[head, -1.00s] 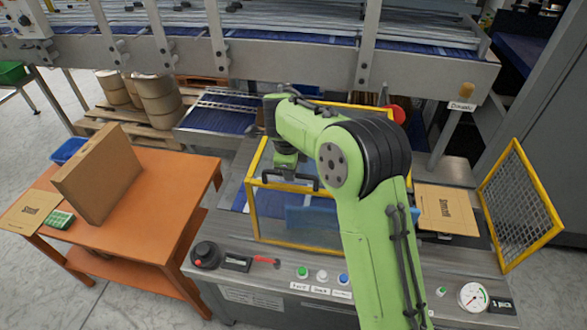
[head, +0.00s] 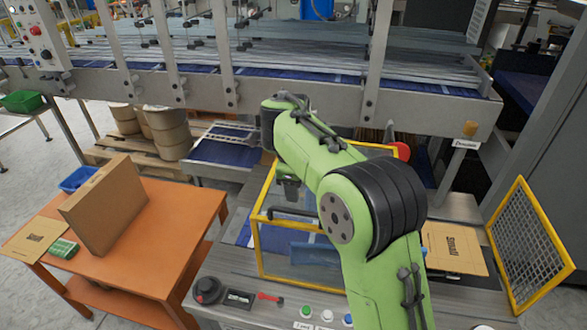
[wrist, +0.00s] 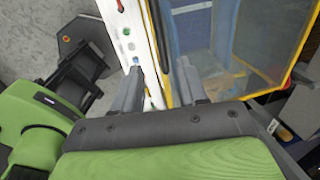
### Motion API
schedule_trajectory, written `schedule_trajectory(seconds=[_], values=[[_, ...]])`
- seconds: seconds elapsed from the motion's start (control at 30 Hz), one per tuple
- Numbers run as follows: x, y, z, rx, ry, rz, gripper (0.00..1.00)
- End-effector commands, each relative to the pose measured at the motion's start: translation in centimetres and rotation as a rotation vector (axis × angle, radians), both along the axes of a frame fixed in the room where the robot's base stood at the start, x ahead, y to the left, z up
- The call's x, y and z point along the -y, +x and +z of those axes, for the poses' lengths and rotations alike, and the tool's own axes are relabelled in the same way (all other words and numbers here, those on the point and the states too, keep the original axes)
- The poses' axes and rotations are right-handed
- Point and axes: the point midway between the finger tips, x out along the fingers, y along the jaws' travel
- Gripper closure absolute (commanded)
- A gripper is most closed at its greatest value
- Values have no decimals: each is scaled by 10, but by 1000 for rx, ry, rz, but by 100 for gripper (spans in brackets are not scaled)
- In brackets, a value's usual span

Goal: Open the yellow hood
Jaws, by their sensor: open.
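The yellow hood (head: 258,248) is a yellow-framed box with clear panels, standing on the grey machine bench. It looks closed. A dark bar (head: 290,212), like a handle, shows at its top front edge. My gripper (head: 291,196) is above this front part of the hood, partly hidden by my green arm. In the wrist view my gripper (wrist: 161,70) is open, with its two dark fingers apart. The hood's yellow edge (wrist: 155,40) runs between the fingers in that picture; I cannot tell whether they touch it. The hood's right side is hidden behind my arm.
A mesh guard with yellow frame (head: 527,245) stands at the right, beside a flat cardboard piece (head: 455,250). Buttons and a red-handled switch (head: 270,298) line the bench front. An orange table (head: 165,255) with a cardboard box (head: 105,207) is at left. A conveyor (head: 300,105) runs behind.

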Motion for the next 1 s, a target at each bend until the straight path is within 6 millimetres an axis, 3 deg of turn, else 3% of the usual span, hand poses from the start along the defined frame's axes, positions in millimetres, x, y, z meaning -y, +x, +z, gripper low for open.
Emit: schedule_trajectory(seconds=[0.03,0.1,0.23,0.77,0.87,1.0], values=[[-2,-2,18,6,1,3,58],[-3,-5,35,3,1,2,58],[-4,-9,54,1,0,1,58],[-1,-13,59,3,-4,16,58],[18,-30,72,24,-45,154,58],[63,-91,89,65,-172,554,58]])
